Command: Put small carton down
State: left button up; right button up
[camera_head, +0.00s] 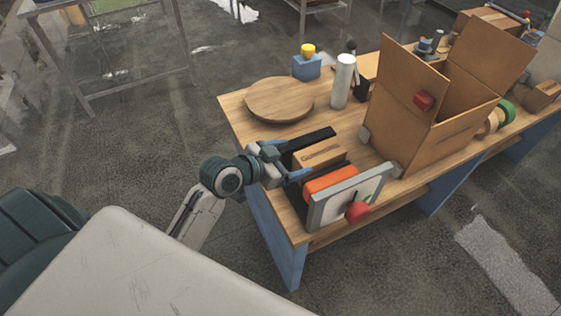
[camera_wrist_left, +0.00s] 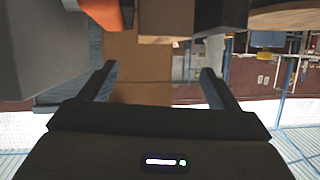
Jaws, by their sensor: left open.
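The small carton (camera_head: 320,154), a brown box with dark print on top, rests at a dark tray-like piece (camera_head: 306,139) near the table's left end. My left gripper (camera_head: 285,160) is open at the carton's near-left end, fingers spread to either side; I cannot tell whether they touch it. In the left wrist view, the open fingers (camera_wrist_left: 157,84) have nothing clamped between them. A brown surface, which may be a carton, shows beyond them. My right gripper is not in view.
An orange block (camera_head: 330,182) and a grey-framed panel (camera_head: 345,198) with a red knob stand close on the near side. A large open carton (camera_head: 440,140) stands to the right. A round wooden board (camera_head: 279,99) and a white cylinder (camera_head: 343,82) are behind.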

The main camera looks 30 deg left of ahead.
pick_arm(q)
jog(key=shift+v, duration=1.8)
jog(key=shift+d, duration=0.1)
jog(key=shift+c, duration=0.2)
